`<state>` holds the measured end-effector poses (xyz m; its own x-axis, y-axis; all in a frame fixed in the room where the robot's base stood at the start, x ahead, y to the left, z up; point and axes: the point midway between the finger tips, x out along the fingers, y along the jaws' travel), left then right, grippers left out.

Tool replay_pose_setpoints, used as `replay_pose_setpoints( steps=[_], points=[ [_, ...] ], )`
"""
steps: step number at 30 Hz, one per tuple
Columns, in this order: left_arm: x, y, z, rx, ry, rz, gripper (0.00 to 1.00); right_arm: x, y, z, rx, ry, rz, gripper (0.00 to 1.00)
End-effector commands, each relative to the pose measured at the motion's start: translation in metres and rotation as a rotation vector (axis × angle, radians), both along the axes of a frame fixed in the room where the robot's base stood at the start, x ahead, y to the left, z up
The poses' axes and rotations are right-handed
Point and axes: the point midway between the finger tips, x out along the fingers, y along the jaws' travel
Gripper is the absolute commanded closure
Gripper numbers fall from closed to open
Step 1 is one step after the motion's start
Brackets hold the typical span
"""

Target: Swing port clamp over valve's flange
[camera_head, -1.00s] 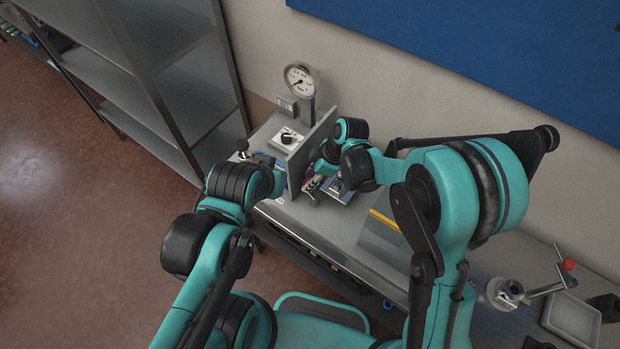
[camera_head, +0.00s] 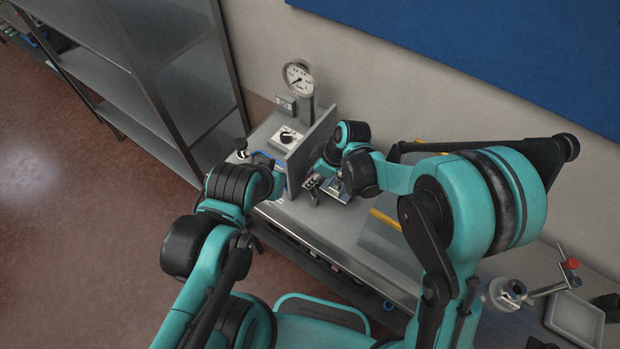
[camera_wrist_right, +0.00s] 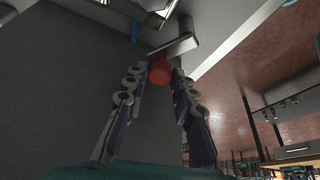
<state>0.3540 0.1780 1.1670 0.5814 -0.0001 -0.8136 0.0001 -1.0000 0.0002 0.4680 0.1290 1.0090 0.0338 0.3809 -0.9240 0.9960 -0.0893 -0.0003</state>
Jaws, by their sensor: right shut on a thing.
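In the right wrist view my right gripper (camera_wrist_right: 163,85) is shut on a red ball knob (camera_wrist_right: 160,72), with a finger on each side. A grey metal arm (camera_wrist_right: 176,46) shows just beyond the knob; I take it to be the port clamp's handle, but cannot be sure. In the head view my right gripper (camera_head: 313,186) is small and low beside the upright grey panel (camera_head: 312,148), and the knob is hidden there. The valve's flange cannot be made out beside the gripper. My left wrist is left of the panel; its gripper is hidden.
A round gauge (camera_head: 299,78) and a dial box (camera_head: 287,138) stand left of the panel. A grey fitting with a second red knob (camera_head: 572,264) and a grey tray (camera_head: 574,318) are at the bench's right end. A shelf rack (camera_head: 150,75) stands at the left.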

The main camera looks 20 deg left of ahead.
Motion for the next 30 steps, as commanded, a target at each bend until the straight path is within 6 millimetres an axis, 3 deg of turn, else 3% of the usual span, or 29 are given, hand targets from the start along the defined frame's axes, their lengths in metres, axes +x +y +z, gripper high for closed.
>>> replay_pose_setpoints(
  steps=[18, 30],
  points=[
    [0.0, 0.0, -0.029, 0.0, 0.0, 0.0, 1.0, 0.004, -0.017, -0.001, 0.001, -0.002, -0.569, 1.0],
    [0.0, 0.0, -0.037, 0.0, 0.0, 0.0, 1.0, 0.003, -0.025, -0.001, 0.001, -0.001, -0.84, 1.0]
  ],
)
